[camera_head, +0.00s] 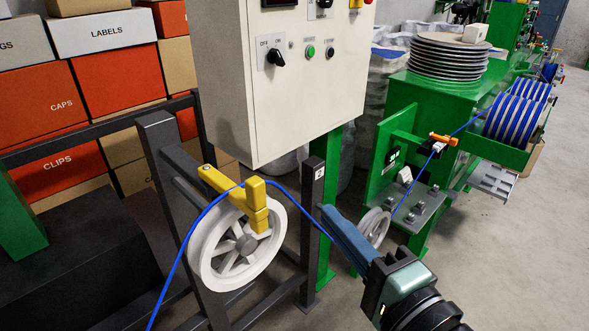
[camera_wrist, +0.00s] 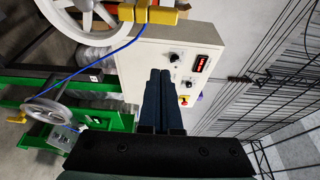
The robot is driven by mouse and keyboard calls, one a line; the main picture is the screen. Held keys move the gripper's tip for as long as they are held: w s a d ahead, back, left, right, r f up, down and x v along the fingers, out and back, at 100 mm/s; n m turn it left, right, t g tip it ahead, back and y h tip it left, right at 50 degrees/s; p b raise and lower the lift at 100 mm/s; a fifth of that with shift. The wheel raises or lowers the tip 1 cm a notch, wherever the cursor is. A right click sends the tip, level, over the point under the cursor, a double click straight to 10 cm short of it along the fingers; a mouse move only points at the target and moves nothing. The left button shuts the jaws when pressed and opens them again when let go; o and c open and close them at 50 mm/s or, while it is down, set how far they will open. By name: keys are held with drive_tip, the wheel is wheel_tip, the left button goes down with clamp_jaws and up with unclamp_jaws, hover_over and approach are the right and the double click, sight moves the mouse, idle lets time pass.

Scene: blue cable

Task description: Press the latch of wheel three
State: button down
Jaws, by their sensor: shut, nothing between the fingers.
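A large white spoked wheel (camera_head: 205,262) stands in a dark frame, with a yellow latch (camera_head: 257,205) at its upper right. The blue cable (camera_head: 172,277) runs over this wheel and past the latch. In the wrist view the wheel (camera_wrist: 60,12) and yellow latch (camera_wrist: 150,16) show at the top. A smaller white wheel (camera_head: 375,226) stands by the green machine, partly behind my gripper; it also shows in the wrist view (camera_wrist: 42,108). A post carries a label like "2"; I see no "3". My gripper (camera_head: 331,213) is shut and empty, right of the large wheel and apart from the latch.
A white control cabinet (camera_head: 222,80) hangs above the large wheel, close to my gripper. A dark post (camera_head: 311,235) stands between wheel and gripper. Stacked boxes (camera_head: 120,83) fill the left. A green machine (camera_head: 420,110) with cable spools (camera_head: 515,112) stands right. Floor is clear lower right.

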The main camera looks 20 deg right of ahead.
drive_tip(key=shift+s+a, duration=0.15)
drive_tip(key=shift+s, duration=0.05)
drive_tip(key=shift+r, duration=0.1)
drive_tip(key=w+p, duration=0.4)
drive_tip(key=w, duration=0.7)
drive_tip(key=s+a, duration=0.1)
drive_tip(key=a, duration=0.1)
drive_tip(key=s+a+p, duration=0.1)
drive_tip(key=a, duration=0.1)
drive_tip(key=shift+s, duration=0.15)
drive_tip(key=shift+s+h+p, duration=0.1)
drive_tip(key=shift+h+p, duration=0.25)
drive_tip(key=shift+h, duration=0.05)
